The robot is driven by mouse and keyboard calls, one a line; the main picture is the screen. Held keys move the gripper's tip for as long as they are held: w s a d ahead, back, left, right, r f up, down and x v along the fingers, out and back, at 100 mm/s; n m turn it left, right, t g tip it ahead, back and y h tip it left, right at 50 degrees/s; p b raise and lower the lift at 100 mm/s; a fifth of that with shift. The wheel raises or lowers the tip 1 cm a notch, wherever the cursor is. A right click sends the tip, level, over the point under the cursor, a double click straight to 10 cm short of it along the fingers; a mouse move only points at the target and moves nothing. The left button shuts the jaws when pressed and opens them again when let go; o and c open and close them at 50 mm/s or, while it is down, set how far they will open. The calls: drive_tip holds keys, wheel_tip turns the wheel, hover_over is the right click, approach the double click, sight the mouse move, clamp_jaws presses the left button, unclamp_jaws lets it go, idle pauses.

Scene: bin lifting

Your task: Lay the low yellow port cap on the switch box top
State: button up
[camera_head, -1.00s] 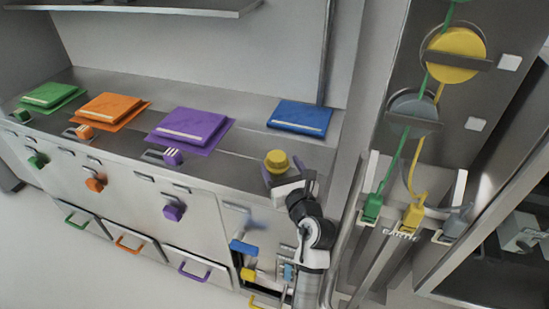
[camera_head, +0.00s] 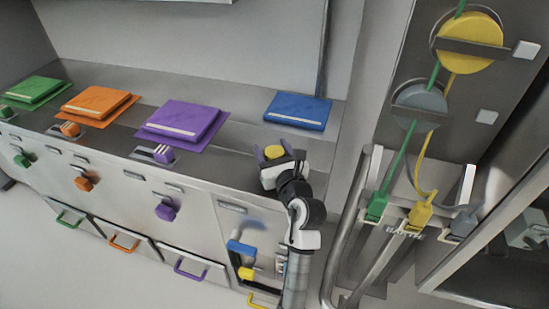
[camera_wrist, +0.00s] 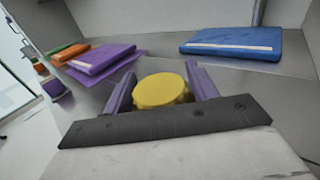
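A low round yellow port cap (camera_head: 275,153) stands near the front edge of the grey counter, left of the upright post. My gripper (camera_head: 279,155) is at the cap with its purple fingers on either side of it. In the wrist view the yellow cap (camera_wrist: 161,91) lies between the two fingers (camera_wrist: 162,80), which look spread around it. Whether they touch it is hard to tell. The cap's lower part is hidden by my gripper. I cannot tell for certain which surface is the switch box top.
Blue (camera_head: 297,109), purple (camera_head: 180,122), orange (camera_head: 98,101) and green (camera_head: 36,89) flat blocks lie on the counter (camera_head: 235,143). A tall panel on the right has a yellow disc (camera_head: 469,42), a grey disc (camera_head: 420,100) and cables. Coloured knobs and drawer handles stick out in front.

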drive_tip(key=c, duration=0.8)
drive_tip(key=shift+o, duration=0.2)
